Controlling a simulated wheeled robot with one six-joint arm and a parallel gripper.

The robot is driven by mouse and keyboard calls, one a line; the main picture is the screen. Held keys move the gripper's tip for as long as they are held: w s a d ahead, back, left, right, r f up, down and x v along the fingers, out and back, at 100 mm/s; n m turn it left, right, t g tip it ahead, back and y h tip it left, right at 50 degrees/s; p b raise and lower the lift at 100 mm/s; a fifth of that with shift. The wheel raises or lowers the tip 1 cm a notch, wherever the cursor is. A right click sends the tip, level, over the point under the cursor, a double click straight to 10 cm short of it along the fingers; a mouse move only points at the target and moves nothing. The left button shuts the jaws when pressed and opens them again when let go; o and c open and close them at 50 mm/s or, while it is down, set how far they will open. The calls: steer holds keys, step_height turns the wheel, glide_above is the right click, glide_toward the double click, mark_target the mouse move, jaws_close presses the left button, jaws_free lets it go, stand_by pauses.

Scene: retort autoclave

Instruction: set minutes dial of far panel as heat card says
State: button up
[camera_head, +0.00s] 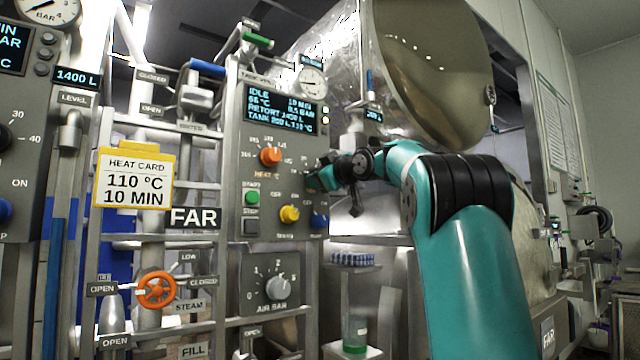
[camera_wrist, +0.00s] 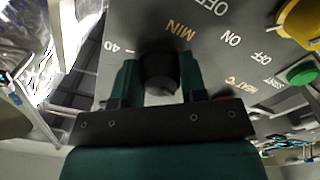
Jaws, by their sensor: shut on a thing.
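The heat card (camera_head: 136,178) hangs on the left pipe frame and reads 110 °C, 10 MIN. My gripper (camera_head: 318,181) is at the panel's right side. In the wrist view my gripper (camera_wrist: 158,77) is shut on the dark minutes dial (camera_wrist: 159,70), with a finger on each side. The labels MIN and 40 show beside it. The dial's pointer is hidden or too dark to read.
An orange heat dial (camera_head: 270,156), green start button (camera_head: 251,198), yellow knob (camera_head: 289,214) and blue knob (camera_head: 319,220) sit close by on the panel. The air dial (camera_head: 278,288) is below. The large open retort door (camera_head: 430,70) stands behind my arm.

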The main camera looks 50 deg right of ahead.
steer(key=shift+n, duration=0.7)
steer(key=shift+b, duration=0.35)
steer(key=o, duration=0.9)
steer(key=b+v, duration=0.2)
steer(key=v, duration=1.5)
steer(key=shift+s+d+b, duration=0.1)
steer(key=shift+s+b, duration=0.15)
steer(key=shift+b, duration=0.1)
